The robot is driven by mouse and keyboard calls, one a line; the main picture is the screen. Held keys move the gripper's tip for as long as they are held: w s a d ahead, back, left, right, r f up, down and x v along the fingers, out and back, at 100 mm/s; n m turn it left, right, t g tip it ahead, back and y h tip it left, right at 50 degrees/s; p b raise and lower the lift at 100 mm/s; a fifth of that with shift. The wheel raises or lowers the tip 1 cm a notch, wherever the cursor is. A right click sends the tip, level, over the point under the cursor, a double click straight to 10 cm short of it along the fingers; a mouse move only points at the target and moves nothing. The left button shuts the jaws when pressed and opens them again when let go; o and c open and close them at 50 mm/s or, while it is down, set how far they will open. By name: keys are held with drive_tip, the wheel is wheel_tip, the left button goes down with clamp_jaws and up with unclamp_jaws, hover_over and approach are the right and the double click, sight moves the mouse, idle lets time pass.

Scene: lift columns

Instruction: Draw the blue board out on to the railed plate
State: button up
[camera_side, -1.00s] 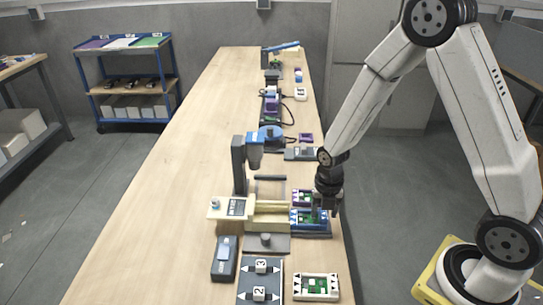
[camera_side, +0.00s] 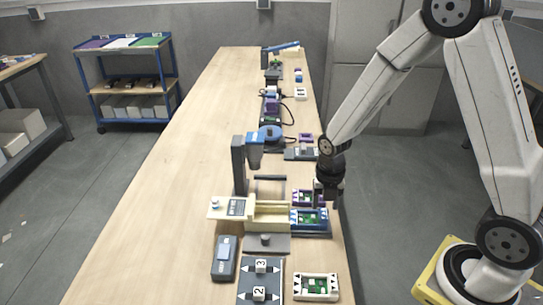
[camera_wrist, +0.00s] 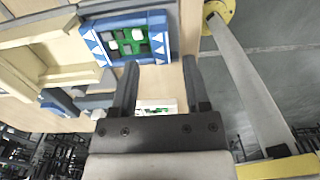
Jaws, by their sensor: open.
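The blue board (camera_side: 308,217), with blue edges and a green middle bearing small parts, lies beside the right end of the cream fixture (camera_side: 268,214). In the wrist view the blue board (camera_wrist: 128,40) shows near the top, with white triangle marks at its edge. The darker blue plate (camera_side: 318,234) shows around and under the board; its rails are too small to make out clearly. My gripper (camera_wrist: 162,85) is open and empty, its fingers apart. In the side view my gripper (camera_side: 329,200) is above and just behind the board's right side, apart from it.
A white-edged board (camera_side: 316,287) lies at the front right. A dark panel marked 2 and 3 (camera_side: 260,280) and a grey device (camera_side: 225,258) stand at the front. The table's left side is clear.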

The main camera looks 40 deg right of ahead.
drive_tip(key=shift+r, duration=1.5)
drive_tip(key=shift+s+m, duration=0.1)
drive_tip(key=shift+m, duration=0.2)
drive_tip(key=m, duration=0.1)
drive_tip(key=r+m, duration=0.1)
drive_tip(key=m, duration=0.1)
drive_tip(key=s+m, duration=0.1)
drive_tip(key=m, duration=0.1)
drive_tip(key=shift+a+r+t, duration=0.25)
drive_tip(key=shift+a+t, duration=0.05)
drive_tip(key=shift+a, duration=0.05)
drive_tip(key=s+a+r+m+t, duration=0.1)
drive_tip(key=s+r+m, duration=0.1)
drive_tip(key=m, duration=0.8)
drive_tip(key=s+a+r+m+t, duration=0.1)
drive_tip(key=s+r+m, duration=0.1)
drive_tip(key=m, duration=0.9)
drive_tip(key=shift+s, duration=0.7)
drive_tip(key=shift+a, duration=0.1)
